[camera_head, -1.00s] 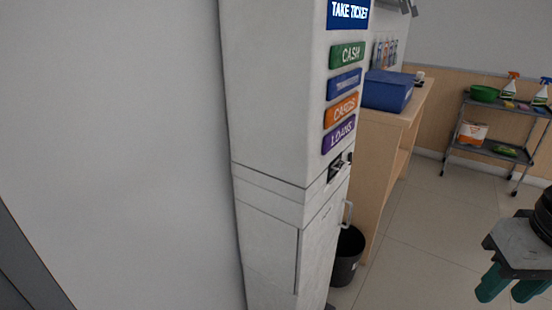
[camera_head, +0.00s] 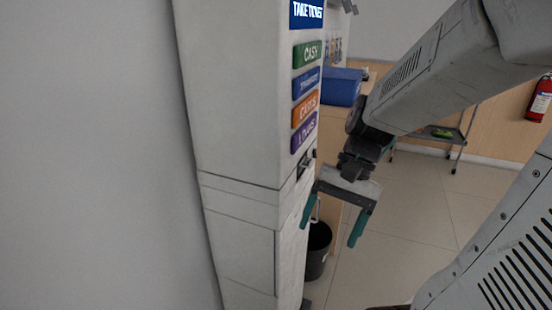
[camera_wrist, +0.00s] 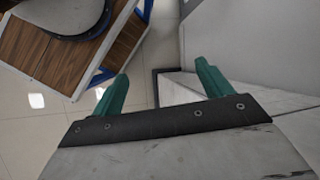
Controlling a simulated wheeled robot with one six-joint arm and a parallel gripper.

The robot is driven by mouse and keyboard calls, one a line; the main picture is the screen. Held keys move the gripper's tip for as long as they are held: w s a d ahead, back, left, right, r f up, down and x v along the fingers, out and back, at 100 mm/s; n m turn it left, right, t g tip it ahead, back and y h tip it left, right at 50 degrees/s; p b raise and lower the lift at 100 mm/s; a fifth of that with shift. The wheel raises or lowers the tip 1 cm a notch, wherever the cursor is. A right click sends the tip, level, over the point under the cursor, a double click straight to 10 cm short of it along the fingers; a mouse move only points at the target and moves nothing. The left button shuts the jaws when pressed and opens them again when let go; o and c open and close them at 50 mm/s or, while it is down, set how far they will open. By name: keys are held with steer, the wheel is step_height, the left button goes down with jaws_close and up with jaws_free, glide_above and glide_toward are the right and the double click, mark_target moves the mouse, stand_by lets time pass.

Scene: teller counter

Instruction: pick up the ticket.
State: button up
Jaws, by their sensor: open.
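The ticket machine (camera_head: 235,130) is a tall pale grey cabinet with a blue "TAKE TICKET" sign (camera_head: 307,13) and a column of coloured buttons. Its dark outlet (camera_head: 304,167) sits below the purple button, seen at a steep angle. I cannot make out a ticket there clearly. My gripper (camera_head: 329,232) has two green fingers spread apart with nothing between them. In the head view it appears just right of the machine's front, lower than the outlet.
A blue box (camera_head: 341,86) rests on a wooden counter behind the machine. A black bin (camera_head: 318,252) stands on the floor beyond the gripper. A wood-topped piece with blue edges (camera_wrist: 50,45) is at upper left in the wrist view.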

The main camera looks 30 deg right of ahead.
steer(key=w+d+f+m+t+y, duration=0.2)
steer(key=w+d+m+y, duration=0.1)
steer(key=w+m+y, duration=0.15)
steer(key=m+t+y, duration=0.1)
steer(key=m+t, duration=1.2)
steer(key=m, duration=0.2)
glide_toward(307, 163)
steer(key=x, duration=0.7)
steer(key=shift+w+m+t, duration=0.3)
steer(key=shift+w+m, duration=0.05)
steer(key=shift+w, duration=0.05)
steer(key=c, duration=1.1)
